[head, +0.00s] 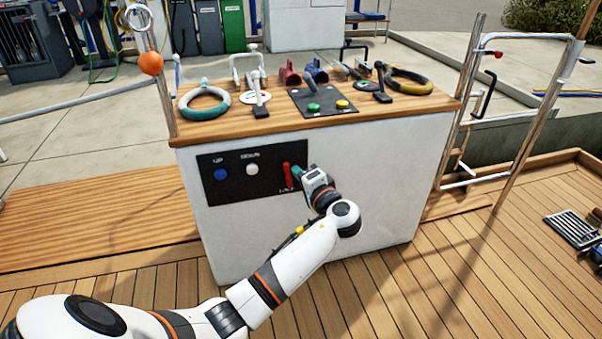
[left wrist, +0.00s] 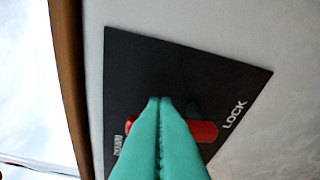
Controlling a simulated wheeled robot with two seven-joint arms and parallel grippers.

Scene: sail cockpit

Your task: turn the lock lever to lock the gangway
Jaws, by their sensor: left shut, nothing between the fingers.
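The red lock lever (head: 287,174) is on the black panel (head: 236,183) on the front of the white console. In the head view it stands near upright, just above the lock label. My left gripper (head: 297,171) is shut, its green fingertips close to the lever's right side. In the left wrist view the shut green fingers (left wrist: 158,120) cover the middle of the lever, and part of its red body (left wrist: 204,131) shows to their right. I cannot tell whether the fingers touch it. My right gripper is not in view.
A blue button (head: 221,174) and a white button (head: 252,169) sit left of the lever. The console's wooden top (head: 190,129) carries rings, handles and a control box (head: 325,103). A metal rail frame (head: 510,110) stands to the right. The wooden deck (head: 390,290) in front is mostly clear.

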